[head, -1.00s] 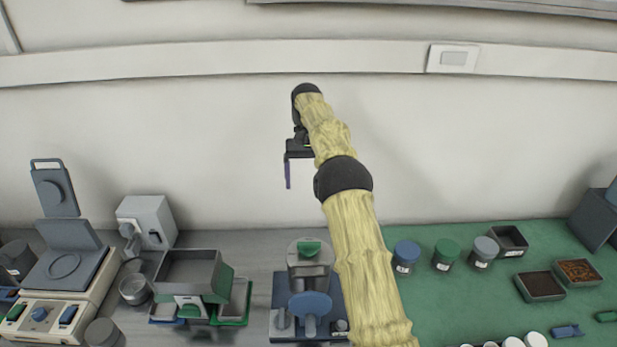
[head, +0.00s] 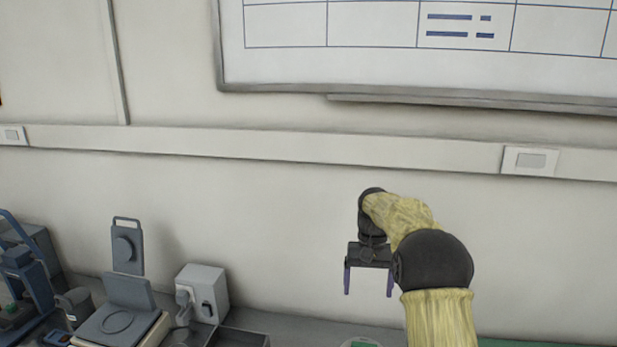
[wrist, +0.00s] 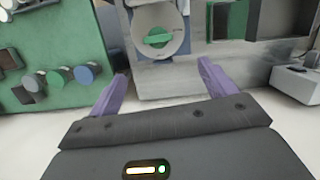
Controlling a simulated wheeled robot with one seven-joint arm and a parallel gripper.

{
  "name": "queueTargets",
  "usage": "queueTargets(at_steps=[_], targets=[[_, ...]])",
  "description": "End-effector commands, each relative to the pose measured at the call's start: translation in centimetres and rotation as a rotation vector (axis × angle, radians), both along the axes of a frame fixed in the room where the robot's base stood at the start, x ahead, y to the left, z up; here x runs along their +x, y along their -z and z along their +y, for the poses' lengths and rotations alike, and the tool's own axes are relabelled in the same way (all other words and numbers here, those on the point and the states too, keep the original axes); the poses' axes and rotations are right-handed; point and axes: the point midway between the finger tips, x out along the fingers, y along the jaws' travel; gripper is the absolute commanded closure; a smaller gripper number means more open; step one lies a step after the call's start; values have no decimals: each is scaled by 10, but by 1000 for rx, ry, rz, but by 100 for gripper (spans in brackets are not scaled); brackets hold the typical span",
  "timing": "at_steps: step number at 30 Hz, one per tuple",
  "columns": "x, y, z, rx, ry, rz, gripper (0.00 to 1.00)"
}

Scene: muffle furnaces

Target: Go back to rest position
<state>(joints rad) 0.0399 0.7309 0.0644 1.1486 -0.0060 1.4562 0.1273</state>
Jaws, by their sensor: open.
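My gripper (head: 369,284) hangs in front of the white wall in the head view, its two purple fingers apart and pointing down. It is open and nothing is between the fingers. My yellow-sleeved arm rises from the bottom of the head view.
A grey instrument with a raised lid (head: 128,290) and a pale box (head: 202,292) stand on the bench at lower left. A whiteboard (head: 420,55) hangs above. The wall around my gripper is clear. Several lidded jars (wrist: 60,78) show on a green mat (wrist: 75,40).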

Motion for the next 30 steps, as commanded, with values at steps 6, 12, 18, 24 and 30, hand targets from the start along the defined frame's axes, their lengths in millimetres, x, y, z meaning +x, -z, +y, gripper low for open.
queueTargets(at_steps=[6, 12, 18, 24, 30], targets=[[-38, 7, 2, -9, -26, -85, 16], [-80, 17, 3, -17, -50, -164, 16], [-130, 30, 2, -23, -69, -244, 16], [-188, 45, 0, -29, -87, -321, 16], [-246, 61, -1, -35, -104, -395, 16]])
